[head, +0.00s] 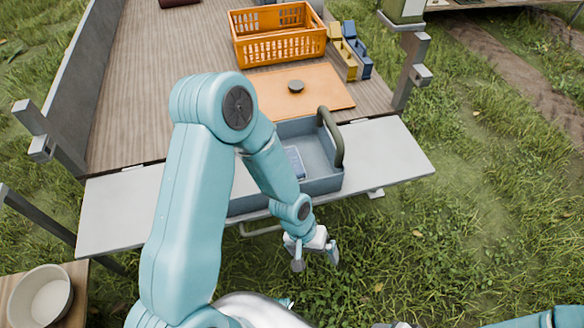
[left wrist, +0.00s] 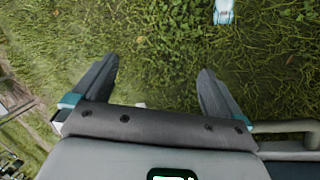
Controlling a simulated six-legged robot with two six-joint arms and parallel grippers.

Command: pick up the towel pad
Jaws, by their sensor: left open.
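A blue-grey tray (head: 322,186) with a dark green handle stands on the pale tailgate. Inside it lies a small flat pale-blue and white piece (head: 295,161), perhaps the towel pad; my left arm hides part of it. My left gripper (head: 316,259) hangs beyond the tailgate's near edge, over the grass, below and apart from the tray. In the left wrist view its two dark fingers (left wrist: 155,76) are wide apart with nothing between them. At the lower right only a bit of my right arm shows; its gripper cannot be made out.
The pale tailgate (head: 390,150) has a metal handle under its near edge. Behind it are an orange board (head: 325,93) with a dark disc, an orange crate (head: 280,52) and yellow and blue holders (head: 358,58). A white bowl (head: 40,297) sits lower left. Grass lies right.

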